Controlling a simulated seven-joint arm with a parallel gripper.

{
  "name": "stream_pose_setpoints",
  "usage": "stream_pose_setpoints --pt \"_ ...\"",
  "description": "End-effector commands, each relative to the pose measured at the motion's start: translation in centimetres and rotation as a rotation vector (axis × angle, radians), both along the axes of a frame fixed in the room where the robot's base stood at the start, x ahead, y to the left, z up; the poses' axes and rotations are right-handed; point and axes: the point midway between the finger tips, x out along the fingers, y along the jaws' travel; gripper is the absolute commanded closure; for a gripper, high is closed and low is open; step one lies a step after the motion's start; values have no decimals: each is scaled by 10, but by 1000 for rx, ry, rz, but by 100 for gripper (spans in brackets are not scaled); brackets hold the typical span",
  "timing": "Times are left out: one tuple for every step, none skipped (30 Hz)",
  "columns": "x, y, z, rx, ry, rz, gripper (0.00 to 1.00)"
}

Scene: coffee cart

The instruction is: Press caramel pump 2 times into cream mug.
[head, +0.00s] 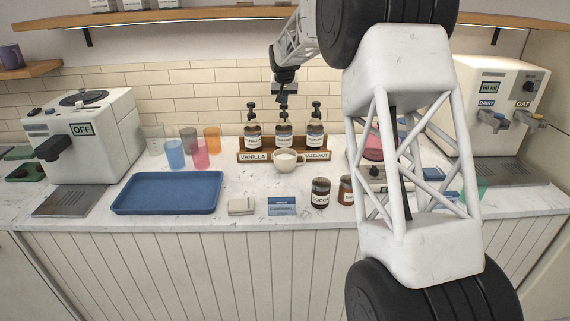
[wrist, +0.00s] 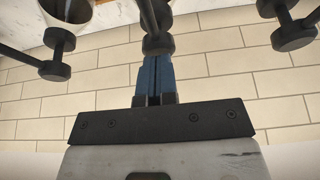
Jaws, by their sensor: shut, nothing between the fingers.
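The caramel pump is most likely the middle one of three dark pump bottles (head: 284,135); its own label is not readable. In the wrist view its dark round pump head (wrist: 158,43) overlaps my fingertips. The cream mug (head: 287,161) stands upright just in front of the middle bottle, with pale content. A white rim at the top of the wrist view (wrist: 68,8) looks like this mug, with brown inside. My gripper (head: 284,102) is shut and empty, pointing down right over the middle pump head. I cannot tell whether its blue fingertips (wrist: 154,66) touch it.
A wooden rack (head: 243,155) holds the bottles, with vanilla at left and hazelnut at right. Coloured cups (head: 200,154) and a blue tray (head: 166,193) lie to the left. Dark jars (head: 320,193) stand in front right. My arm hides part of the right counter.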

Motion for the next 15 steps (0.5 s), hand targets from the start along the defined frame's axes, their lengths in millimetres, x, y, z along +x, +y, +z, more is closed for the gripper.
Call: stream_pose_setpoints --pt "0 0 1 0 2 0 100" --pt "0 0 2 0 2 0 100" --pt "0 0 4 0 2 0 100" --pt "0 0 5 0 2 0 100" --pt "0 0 6 0 2 0 100" --pt "0 0 8 0 2 0 100" --pt "0 0 10 0 1 0 100" --pt "0 0 11 0 1 0 100" --pt "0 0 13 0 1 0 100" --pt "0 0 14 0 0 0 100" --pt "0 0 16 0 0 0 100" --pt "0 0 17 0 0 0 100" --pt "0 0 18 0 0 0 100" --pt "0 0 20 0 0 0 100" --pt "0 0 21 0 0 0 100"
